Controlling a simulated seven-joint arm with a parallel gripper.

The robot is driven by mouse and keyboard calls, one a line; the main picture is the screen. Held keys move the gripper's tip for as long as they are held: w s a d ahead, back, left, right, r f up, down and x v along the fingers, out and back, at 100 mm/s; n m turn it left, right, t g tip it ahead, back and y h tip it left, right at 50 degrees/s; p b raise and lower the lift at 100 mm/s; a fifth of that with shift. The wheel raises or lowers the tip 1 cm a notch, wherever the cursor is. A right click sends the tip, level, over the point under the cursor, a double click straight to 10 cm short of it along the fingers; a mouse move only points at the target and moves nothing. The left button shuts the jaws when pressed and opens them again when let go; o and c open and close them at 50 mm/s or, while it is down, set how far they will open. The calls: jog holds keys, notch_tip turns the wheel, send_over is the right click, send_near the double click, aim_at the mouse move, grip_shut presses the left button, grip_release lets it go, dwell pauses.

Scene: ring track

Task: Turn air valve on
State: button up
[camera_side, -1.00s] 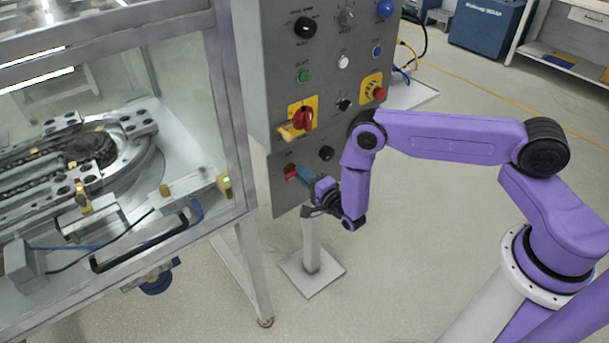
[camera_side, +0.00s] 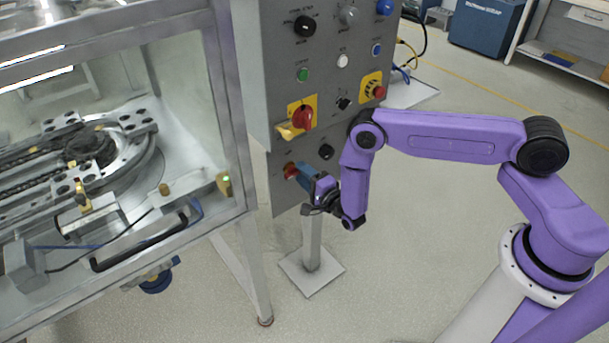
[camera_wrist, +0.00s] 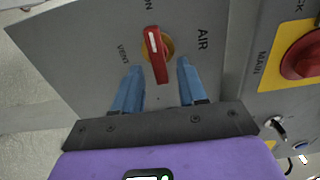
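The air valve is a red handle (camera_wrist: 155,52) on a yellow-orange base, on the grey panel beside the word AIR. In the wrist view the handle stands nearly upright, its white-marked end towards the partly cut-off ON label and away from VENT at left. In the side view the valve (camera_side: 291,170) is low on the panel, partly hidden by the fingers. My gripper (camera_side: 302,169) is open with nothing held. Its two blue fingers point at the panel, one on either side of the handle's lower end in the wrist view, with gaps showing.
The red MAIN switch (camera_side: 302,117) on its yellow plate sits just above the valve. A black knob (camera_side: 326,152) is close on the right. The glazed ring-track enclosure (camera_side: 232,120) stands left of the panel.

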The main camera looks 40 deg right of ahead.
jog(key=s, duration=1.7)
jog(key=shift+s, duration=0.2)
